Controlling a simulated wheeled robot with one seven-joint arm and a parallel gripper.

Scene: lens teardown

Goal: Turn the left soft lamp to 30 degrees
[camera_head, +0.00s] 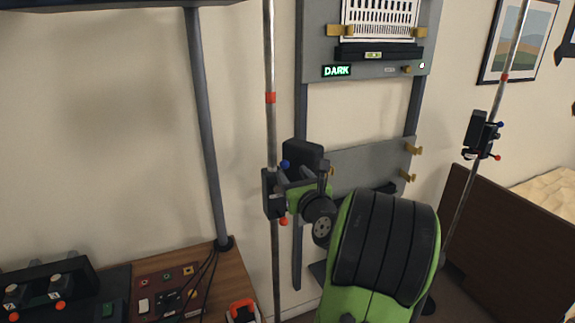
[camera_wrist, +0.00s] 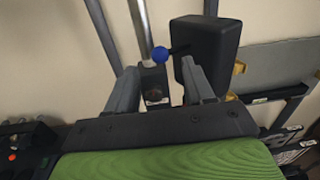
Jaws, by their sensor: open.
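The left soft lamp is a black box-shaped head (camera_head: 303,156) on a clamp (camera_head: 272,194) on the left chrome pole (camera_head: 270,130). A blue knob (camera_head: 285,164) is at the lamp and a red knob (camera_head: 284,221) lies below the clamp. In the wrist view the blue knob (camera_wrist: 160,54) on its dark stem appears between the fingertips of my gripper (camera_wrist: 159,70), with the lamp head (camera_wrist: 211,57) to the right. My gripper is open; contact with the knob or stem cannot be told. My arm hides part of the head view.
A second lamp (camera_head: 481,134) hangs on the right pole. A grey rack (camera_head: 352,70) with a patterned chart and a DARK sign stands behind. A control bench (camera_head: 222,275) with cables and switches is at lower left. A brown headboard (camera_head: 500,245) is at right.

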